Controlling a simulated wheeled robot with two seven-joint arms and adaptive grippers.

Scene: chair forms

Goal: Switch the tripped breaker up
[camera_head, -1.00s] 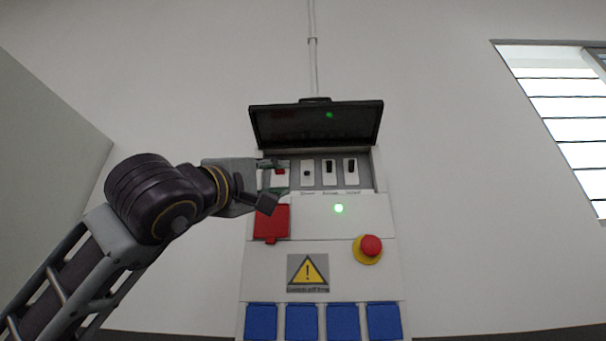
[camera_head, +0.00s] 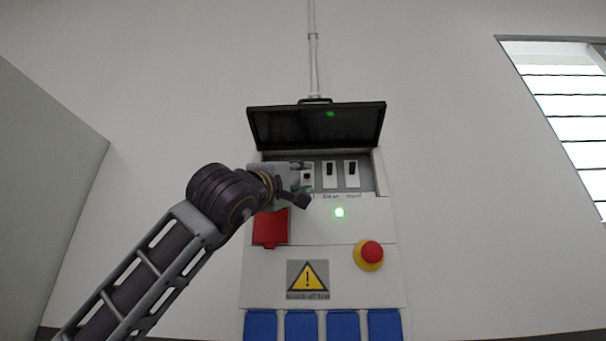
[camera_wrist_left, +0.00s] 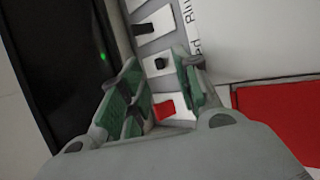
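The breaker row sits in the panel's open upper bay. The breaker with the lower-sitting small black lever (camera_head: 307,177) is beside my left gripper (camera_head: 303,183); the wrist view shows its black lever (camera_wrist_left: 160,64) between the spread fingertips. My left gripper (camera_wrist_left: 157,66) is open around it, and I cannot tell whether it touches. Two breakers to the right, one in the middle (camera_head: 329,174) and one at the right end (camera_head: 352,174), have levers higher up. A red switch (camera_wrist_left: 164,109) shows in the wrist view; in the head view my gripper hides it. My right gripper is not in view.
A dark lid (camera_head: 317,126) is raised above the bay. Below are a red cover (camera_head: 270,228), a green light (camera_head: 339,212), a red emergency button (camera_head: 372,252), a warning sign (camera_head: 308,279) and several blue covers (camera_head: 343,325).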

